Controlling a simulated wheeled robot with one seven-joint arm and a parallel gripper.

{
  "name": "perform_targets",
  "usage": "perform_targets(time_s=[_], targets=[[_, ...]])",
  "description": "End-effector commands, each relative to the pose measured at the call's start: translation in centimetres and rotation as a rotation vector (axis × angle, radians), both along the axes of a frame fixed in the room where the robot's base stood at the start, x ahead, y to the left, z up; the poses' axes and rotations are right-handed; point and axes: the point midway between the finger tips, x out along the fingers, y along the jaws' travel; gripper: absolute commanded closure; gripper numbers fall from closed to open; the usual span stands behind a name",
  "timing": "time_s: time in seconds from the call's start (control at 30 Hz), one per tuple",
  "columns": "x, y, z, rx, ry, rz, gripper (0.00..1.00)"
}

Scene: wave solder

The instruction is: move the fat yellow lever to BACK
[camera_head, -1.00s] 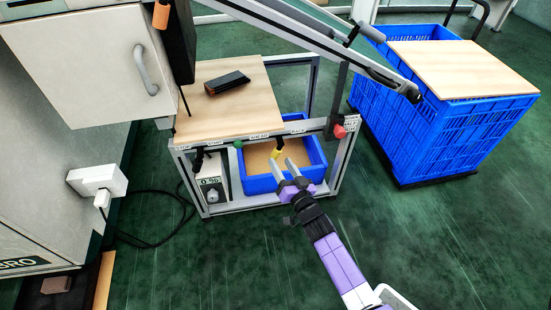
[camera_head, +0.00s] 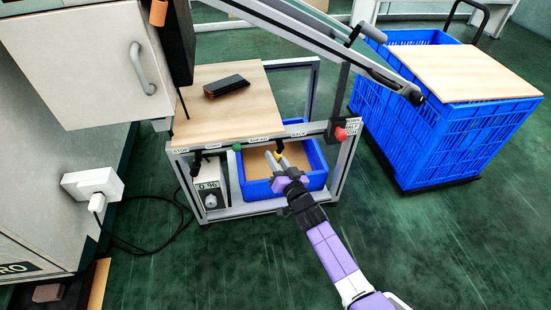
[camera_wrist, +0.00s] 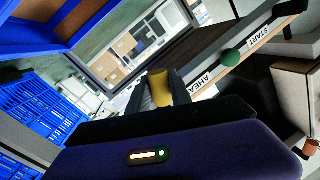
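The fat yellow lever (camera_head: 278,154) hangs under the front rail of the wooden-topped stand, between the AHEAD label (camera_head: 258,138) and the BACK label (camera_head: 298,134). My gripper (camera_head: 277,158) reaches up to it from the front, with its fingers apart. In the wrist view the yellow lever (camera_wrist: 159,87) stands between the two finger ends of my gripper (camera_wrist: 162,92). Whether either finger touches it, I cannot tell. The AHEAD label also shows in the wrist view (camera_wrist: 207,82), right of the fingers.
A green knob (camera_head: 237,147) sits left of the lever on the rail, and a red knob (camera_head: 341,134) sits at the right corner. A blue bin (camera_head: 257,190) stands below. A dark device (camera_head: 227,87) lies on the wooden top (camera_head: 190,112). A blue crate (camera_head: 425,140) stands right.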

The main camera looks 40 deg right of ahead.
Motion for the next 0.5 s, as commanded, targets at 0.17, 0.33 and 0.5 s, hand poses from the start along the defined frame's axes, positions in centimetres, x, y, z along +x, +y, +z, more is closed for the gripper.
perform_targets(time_s=[0.17,0.33,0.5], targets=[[-0.04,-0.02,0.02,-0.004,0.003,-0.001,1.0],[-0.13,-0.14,0.1,-0.037,0.025,0.0,1.0],[-0.36,-0.45,0.09,-0.113,0.079,0.0,1.0]])
